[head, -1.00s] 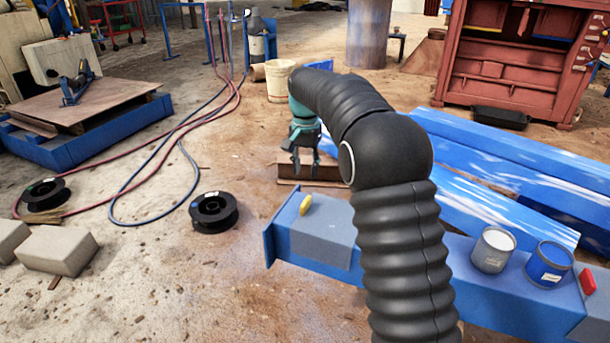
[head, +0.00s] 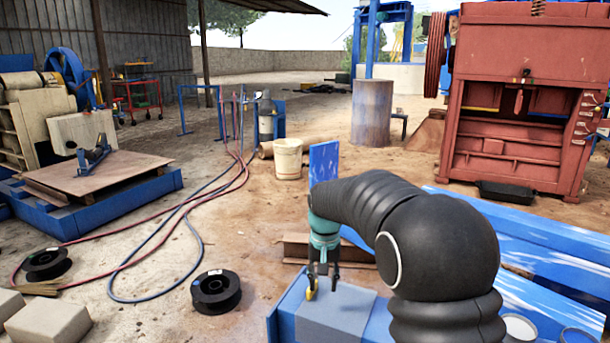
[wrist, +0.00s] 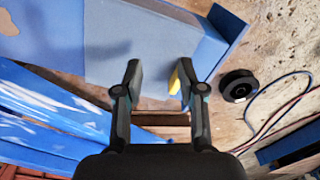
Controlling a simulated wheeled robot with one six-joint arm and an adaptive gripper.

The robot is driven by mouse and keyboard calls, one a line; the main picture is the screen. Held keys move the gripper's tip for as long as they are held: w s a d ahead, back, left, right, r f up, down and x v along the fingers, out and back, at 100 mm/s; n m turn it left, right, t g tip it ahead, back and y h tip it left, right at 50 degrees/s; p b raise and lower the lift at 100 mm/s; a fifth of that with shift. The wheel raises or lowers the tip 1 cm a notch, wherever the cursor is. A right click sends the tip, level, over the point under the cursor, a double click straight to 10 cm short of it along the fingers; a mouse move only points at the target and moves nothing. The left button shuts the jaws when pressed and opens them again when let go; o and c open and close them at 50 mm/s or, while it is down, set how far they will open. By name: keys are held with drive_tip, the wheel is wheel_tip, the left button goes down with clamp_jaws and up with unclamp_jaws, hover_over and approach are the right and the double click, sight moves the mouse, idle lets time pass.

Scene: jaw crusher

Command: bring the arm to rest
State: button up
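My gripper (head: 323,286) hangs at the end of my black-sleeved arm with its fingers pointing down, over the left end of the blue beam (head: 289,318). In the wrist view my gripper (wrist: 160,78) is open, with its two fingers wide apart and nothing held between them. A small yellow piece (head: 311,289) appears close by the left finger in the head view. In the wrist view the yellow piece (wrist: 174,80) shows beside the right finger, partly hidden by it; I cannot tell whether they touch.
A white can (head: 519,327) and a blue can (head: 579,336) stand near the lower right edge. A black spool (head: 216,292) and hoses lie on the ground at left. A bucket (head: 288,158) stands behind my arm. The red crusher (head: 515,110) is at back right.

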drive_tip(key=s+d+r+t, duration=0.1)
drive_tip(key=s+d+r, duration=0.1)
drive_tip(key=s, duration=0.8)
drive_tip(key=s+d+r+t, duration=0.2)
drive_tip(key=s+d, duration=0.3)
drive_tip(key=s, duration=0.6)
drive_tip(key=s+d+r+t, duration=0.2)
drive_tip(key=s+d+r, duration=0.2)
drive_tip(key=s, duration=0.7)
drive_tip(key=shift+s+d+n, duration=0.15)
drive_tip(key=shift+s+n, duration=0.1)
drive_tip(key=shift+n, duration=0.05)
